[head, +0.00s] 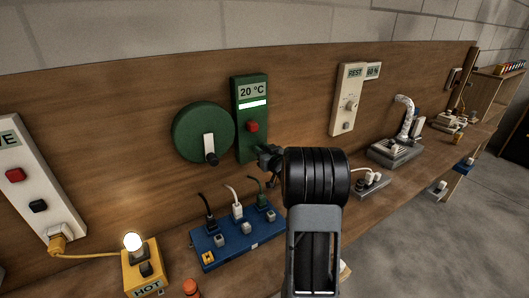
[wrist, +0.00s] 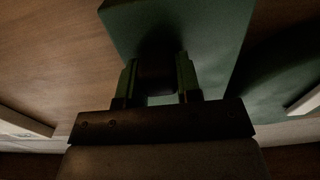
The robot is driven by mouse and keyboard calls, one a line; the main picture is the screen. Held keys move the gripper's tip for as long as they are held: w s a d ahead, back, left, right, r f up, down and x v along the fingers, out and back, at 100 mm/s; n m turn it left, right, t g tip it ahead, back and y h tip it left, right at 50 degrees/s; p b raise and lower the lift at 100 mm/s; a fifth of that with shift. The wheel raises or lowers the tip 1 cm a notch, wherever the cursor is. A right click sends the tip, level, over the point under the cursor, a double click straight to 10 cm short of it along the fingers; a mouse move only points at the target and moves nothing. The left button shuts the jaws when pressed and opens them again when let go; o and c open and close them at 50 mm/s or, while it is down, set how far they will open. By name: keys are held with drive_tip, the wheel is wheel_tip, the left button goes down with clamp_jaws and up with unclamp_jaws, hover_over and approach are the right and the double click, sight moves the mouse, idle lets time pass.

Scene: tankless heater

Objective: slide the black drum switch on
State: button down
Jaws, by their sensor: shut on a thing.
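My gripper (head: 268,156) is at the lower right part of the green box (head: 249,92), which has a "20 °C" display and a red knob (head: 252,127). In the wrist view my gripper (wrist: 157,86) has its two fingers shut on a dark block, the black drum switch (wrist: 155,70), against the green box (wrist: 205,22). The switch is in deep shadow there, so its slide position cannot be told. In the head view my gripper and arm hide the switch.
Left of the box is a round green dial (head: 196,134) with a white and black handle. Below stands a blue power strip (head: 238,247) with several plugs. A lit bulb (head: 133,242) sits on a yellow box at lower left. A white "REST" panel (head: 347,100) hangs to the right.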

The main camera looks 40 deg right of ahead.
drive_tip(key=shift+d+r, duration=0.1)
drive_tip(key=shift+d, duration=0.05)
drive_tip(key=c, duration=0.9)
unclamp_jaws()
drive_tip(key=shift+d, duration=0.2)
drive_tip(key=shift+o, duration=0.5)
drive_tip(key=shift+a, duration=0.15)
drive_tip(key=shift+s, duration=0.1)
drive_tip(key=s+b, duration=0.2)
drive_tip(key=s, duration=1.1)
drive_tip(key=shift+s+a, duration=0.3)
drive_tip(key=shift+a, duration=0.1)
